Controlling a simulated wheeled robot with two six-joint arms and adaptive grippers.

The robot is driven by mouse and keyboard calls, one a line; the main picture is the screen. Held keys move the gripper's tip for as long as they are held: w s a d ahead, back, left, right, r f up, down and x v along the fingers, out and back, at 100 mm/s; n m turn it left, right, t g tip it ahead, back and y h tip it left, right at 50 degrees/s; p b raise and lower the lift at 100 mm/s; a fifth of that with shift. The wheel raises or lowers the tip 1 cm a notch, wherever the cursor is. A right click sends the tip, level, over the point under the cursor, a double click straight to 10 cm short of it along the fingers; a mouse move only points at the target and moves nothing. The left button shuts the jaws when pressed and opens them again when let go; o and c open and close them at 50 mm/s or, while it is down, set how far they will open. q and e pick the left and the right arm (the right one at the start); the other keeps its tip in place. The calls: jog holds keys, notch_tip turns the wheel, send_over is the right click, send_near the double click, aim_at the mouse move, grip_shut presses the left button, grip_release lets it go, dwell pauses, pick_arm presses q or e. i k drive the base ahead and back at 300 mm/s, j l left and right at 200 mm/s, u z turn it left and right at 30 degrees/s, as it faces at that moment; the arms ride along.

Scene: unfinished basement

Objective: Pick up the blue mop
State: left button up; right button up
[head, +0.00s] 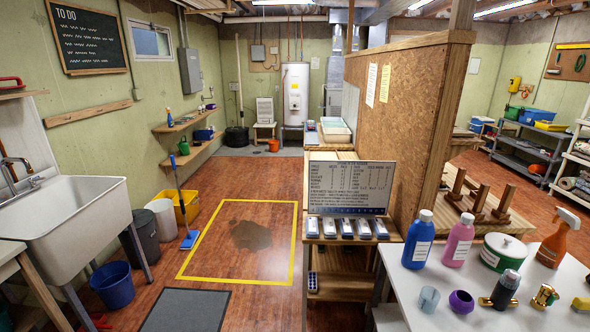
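The blue mop (180,193) stands on the wood floor left of the middle of the head view. Its thin blue handle slants up and left towards the wall, and its flat blue head (190,239) rests on the floor. The mop's handle passes in front of a yellow bin (192,207). The top of the handle is near the lower wall shelf, but I cannot tell whether it touches anything. Neither of my grippers is in view.
A yellow-taped square (233,281) with a dark stain lies right of the mop. A white bin (160,215), dark bin (140,240), blue bucket (113,285) and sink (75,215) stand to the left. A cluttered white table (440,290) fills the right front.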

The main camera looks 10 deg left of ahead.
aim_at(189, 241)
jog(key=i+j+u, duration=0.35)
jog(key=i+u, duration=0.15)
jog(key=i, duration=0.3)
jog(key=i+u, duration=0.45)
jog(key=i, duration=0.35)
jog(key=i+l+u, duration=0.25)
jog(key=i+u, duration=0.25)
jog(key=i, duration=0.3)
